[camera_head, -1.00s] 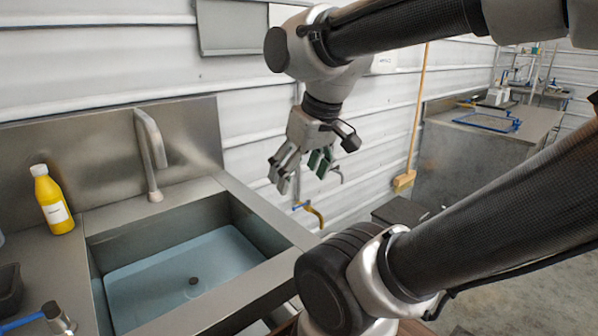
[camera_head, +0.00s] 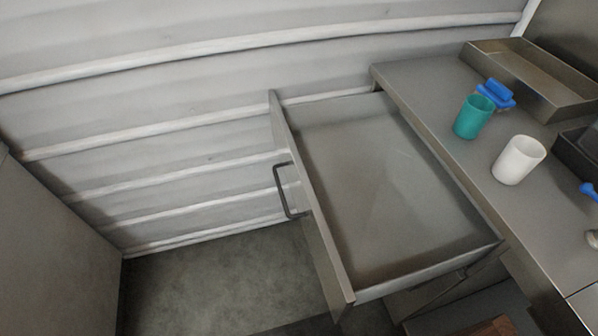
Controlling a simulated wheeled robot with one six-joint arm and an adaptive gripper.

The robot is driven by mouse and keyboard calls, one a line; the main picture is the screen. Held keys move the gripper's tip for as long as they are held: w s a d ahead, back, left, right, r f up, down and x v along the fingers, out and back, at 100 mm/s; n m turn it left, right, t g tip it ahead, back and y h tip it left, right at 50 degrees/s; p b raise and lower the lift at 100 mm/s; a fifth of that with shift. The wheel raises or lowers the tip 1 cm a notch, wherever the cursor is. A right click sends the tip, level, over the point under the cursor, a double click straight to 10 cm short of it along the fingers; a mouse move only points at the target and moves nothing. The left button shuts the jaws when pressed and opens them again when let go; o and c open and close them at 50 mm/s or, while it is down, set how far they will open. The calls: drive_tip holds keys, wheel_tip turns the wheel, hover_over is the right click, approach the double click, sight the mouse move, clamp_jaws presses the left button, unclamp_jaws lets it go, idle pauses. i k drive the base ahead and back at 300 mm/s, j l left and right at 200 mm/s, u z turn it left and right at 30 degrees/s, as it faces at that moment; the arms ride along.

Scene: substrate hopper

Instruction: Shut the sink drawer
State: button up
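The sink drawer (camera_head: 390,190) is a grey metal drawer pulled well out from under the steel counter (camera_head: 455,150). It is empty inside. Its front panel (camera_head: 308,205) faces left and carries a dark bar handle (camera_head: 281,190). My gripper is not in this view, so its state and its distance from the drawer cannot be seen.
A teal cup (camera_head: 473,117), a white cup (camera_head: 519,160), a blue item (camera_head: 496,94) and a metal tray (camera_head: 535,80) are on the counter. A ribbed wall (camera_head: 150,100) runs behind. Bare floor (camera_head: 210,285) lies left of the drawer front.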

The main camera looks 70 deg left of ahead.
sight(380, 214)
drive_tip(key=k+u, duration=0.1)
drive_tip(key=u, duration=0.25)
drive_tip(key=k+u, duration=0.1)
drive_tip(key=u, duration=0.25)
drive_tip(key=k+u, duration=0.15)
drive_tip(key=u, duration=0.2)
drive_tip(key=l+u, duration=0.1)
drive_tip(key=u, duration=1.15)
drive_tip(key=k+z, duration=0.1)
drive_tip(key=z, duration=0.5)
